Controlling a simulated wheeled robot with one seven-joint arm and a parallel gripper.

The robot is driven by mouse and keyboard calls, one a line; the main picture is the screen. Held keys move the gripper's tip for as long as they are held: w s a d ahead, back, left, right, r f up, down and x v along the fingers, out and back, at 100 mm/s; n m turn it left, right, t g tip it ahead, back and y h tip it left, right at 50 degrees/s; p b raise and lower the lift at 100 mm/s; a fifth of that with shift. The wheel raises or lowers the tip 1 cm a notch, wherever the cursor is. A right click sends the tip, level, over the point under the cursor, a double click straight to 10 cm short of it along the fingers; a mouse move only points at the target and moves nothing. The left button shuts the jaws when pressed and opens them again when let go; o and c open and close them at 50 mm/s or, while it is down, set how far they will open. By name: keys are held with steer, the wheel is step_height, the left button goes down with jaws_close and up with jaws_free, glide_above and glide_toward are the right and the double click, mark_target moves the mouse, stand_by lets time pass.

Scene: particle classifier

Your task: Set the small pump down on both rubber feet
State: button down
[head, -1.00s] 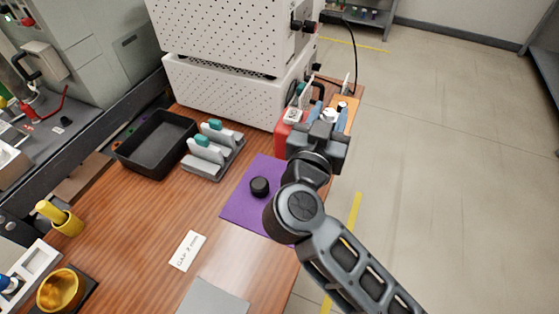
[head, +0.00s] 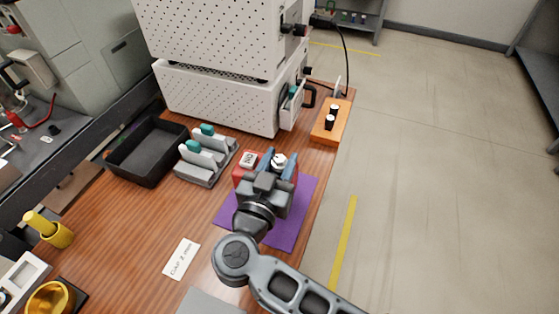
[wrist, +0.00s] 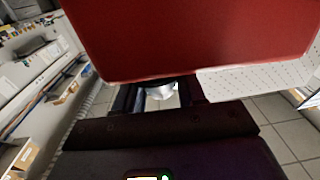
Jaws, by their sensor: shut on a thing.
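The small pump, a red body (head: 241,174) with a white label on top, is in my gripper (head: 279,163). The blue-padded fingers are shut on a pale round part at its right side. The pump is over the far part of the purple mat (head: 306,196); I cannot tell whether it touches the mat. In the wrist view, the red body (wrist: 190,35) fills the upper middle, with a pale metal part (wrist: 162,91) between the fingers. The pump's underside is hidden, and I cannot make out rubber feet under it. The mat's middle is behind my gripper and wrist.
An orange block (head: 322,134) with two dark posts stands at the table's right edge, near the white perforated cabinets (head: 222,97). Left are a grey rack (head: 203,173) with teal-topped pieces and a black tray (head: 118,153). A white card (head: 181,259) lies in front.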

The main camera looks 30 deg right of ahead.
stand_by(0.3)
steer(key=c, duration=0.7)
jaws_free()
steer(key=shift+f, duration=0.1)
steer(key=shift+o, duration=0.2)
steer(key=b+v, duration=0.1)
steer(key=v, duration=1.1)
steer(key=shift+s+d, duration=0.1)
